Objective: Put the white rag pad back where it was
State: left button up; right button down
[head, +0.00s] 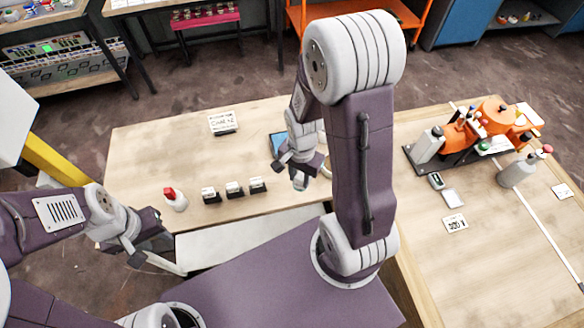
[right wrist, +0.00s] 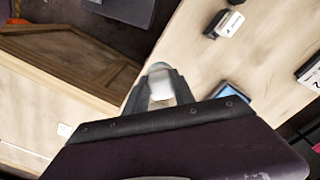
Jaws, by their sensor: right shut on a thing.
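My right gripper (head: 299,178) is over the left table, in front of a blue-screened device. In the right wrist view the gripper (right wrist: 159,88) is shut on a small white piece (right wrist: 161,87), which looks like the white rag pad. The fingers hide part of it. In the head view the piece is too small to make out clearly. My left gripper (head: 148,252) is low at the left, near the front edge of the left table. Its jaws are not clear.
The left table (head: 145,150) holds a red-capped bottle (head: 175,199), several dark blocks with white tops (head: 234,189), a sign (head: 223,122) and the blue-screened device (head: 278,143).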

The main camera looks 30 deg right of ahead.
jog(key=w+f, duration=0.1)
jog(key=w, duration=0.1)
jog(key=w+f, duration=0.1)
jog(key=w, duration=0.1)
jog(key=w+f, duration=0.2)
jog(key=shift+w+d, duration=0.25)
jog(key=shift+d, duration=0.1)
jog(key=f, duration=0.3)
jog(key=shift+s+f, duration=0.2)
jog(key=shift+w+f, duration=0.15)
jog(key=shift+f, duration=0.1)
jog(key=shift+f, duration=0.1)
jog(key=c, duration=1.1)
grip_release()
jog(key=shift+o, duration=0.2)
notch_tip(320, 180, up, 12)
jog(key=s+a+r+n+t, duration=0.1)
jog(key=s+a+n, duration=0.3)
jog(key=s+n, duration=0.4)
jog(key=r+n, duration=0.1)
jog(key=n, duration=0.2)
jog(key=shift+a+r+p, duration=0.25)
jog(key=shift+r+p, duration=0.1)
jog(key=shift+p, duration=0.05)
